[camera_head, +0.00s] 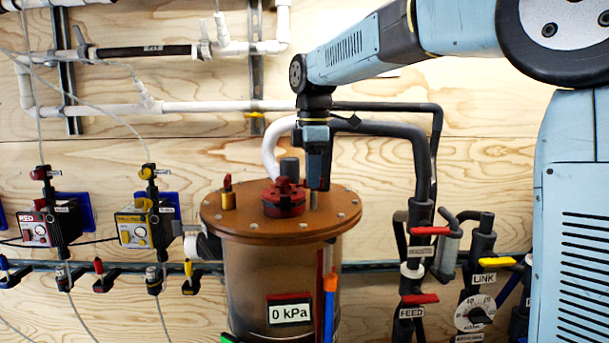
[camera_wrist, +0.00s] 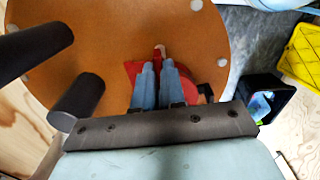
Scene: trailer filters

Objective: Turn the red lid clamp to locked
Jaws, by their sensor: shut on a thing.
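The red lid clamp (camera_head: 284,200) sits on the brown round lid (camera_head: 235,224) of the tank. My gripper (camera_head: 316,185) reaches down at the clamp's right side from above. In the wrist view the red clamp (camera_wrist: 196,75) lies beneath my gripper (camera_wrist: 158,68). The two blue-grey fingers are close together, shut on a part of the clamp near its middle. A small pale-red tip (camera_wrist: 160,50) shows just beyond the fingertips. The gripped part is mostly hidden by the fingers, so the clamp's setting cannot be read.
A small yellow fitting (camera_head: 228,194) stands on the lid's left. A white hose (camera_head: 271,150) and dark pipes (camera_head: 400,130) rise behind it. Dark cylinders (camera_wrist: 75,100) stand left of my gripper in the wrist view. The tank display (camera_head: 289,311) reads 0 kPa. Valves with red handles (camera_head: 428,231) are at right.

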